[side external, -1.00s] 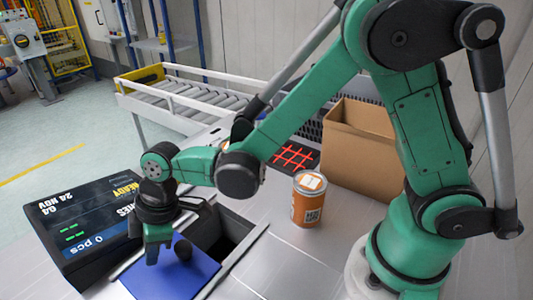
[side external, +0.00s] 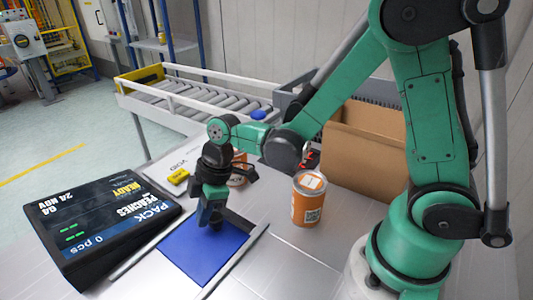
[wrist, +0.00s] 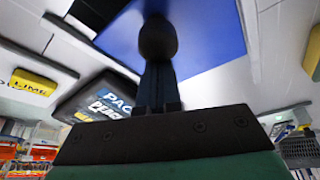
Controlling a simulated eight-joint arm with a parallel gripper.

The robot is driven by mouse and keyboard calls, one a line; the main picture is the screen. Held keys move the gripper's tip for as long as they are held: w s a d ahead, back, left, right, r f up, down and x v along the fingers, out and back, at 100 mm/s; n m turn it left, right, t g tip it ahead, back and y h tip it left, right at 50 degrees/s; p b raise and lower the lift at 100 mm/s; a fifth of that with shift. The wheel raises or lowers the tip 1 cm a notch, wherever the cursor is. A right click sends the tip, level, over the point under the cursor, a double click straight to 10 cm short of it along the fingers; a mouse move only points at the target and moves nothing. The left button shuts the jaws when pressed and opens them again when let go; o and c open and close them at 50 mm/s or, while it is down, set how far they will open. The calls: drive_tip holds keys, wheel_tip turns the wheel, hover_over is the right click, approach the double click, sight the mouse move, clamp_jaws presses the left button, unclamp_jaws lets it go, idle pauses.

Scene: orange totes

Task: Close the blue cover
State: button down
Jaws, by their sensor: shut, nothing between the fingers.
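The blue cover (side external: 200,257) is a flat square panel lying between two metal rails in the worktop. It also fills the upper part of the wrist view (wrist: 212,38). A dark round knob (wrist: 158,38) stands on the cover, right in front of my fingertips in the wrist view. My gripper (side external: 209,222) is shut and empty, pointing down at the cover's far part, by the knob. I cannot tell whether the fingers touch the knob. No dark opening shows beside the cover; my gripper hides part of its far edge.
A black display screen (side external: 100,225) stands left of the cover. An orange can (side external: 308,200) stands to the right, another (side external: 239,172) behind my gripper. A yellow block (side external: 178,176) lies behind. A cardboard box (side external: 362,150) and roller conveyor (side external: 195,95) are further back.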

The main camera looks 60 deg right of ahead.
drive_tip(key=shift+d, duration=2)
drive_tip(key=shift+w+a, duration=0.15)
drive_tip(key=shift+a, duration=0.2)
drive_tip(key=a, duration=0.1)
drive_tip(key=w+a+r, duration=0.1)
drive_tip(key=shift+w+a+r, duration=0.1)
drive_tip(key=shift+w+a, duration=0.1)
drive_tip(key=shift+a, duration=0.2)
drive_tip(key=v, duration=0.9)
drive_tip(key=s+d+r+m+t+h, duration=0.1)
drive_tip(key=s+d+m+t+h, duration=0.2)
drive_tip(key=m, duration=0.9)
drive_tip(key=s+d+t, duration=0.2)
drive_tip(key=d, duration=0.1)
drive_tip(key=shift+s+m+h, duration=0.3)
drive_tip(key=shift+s, duration=0.05)
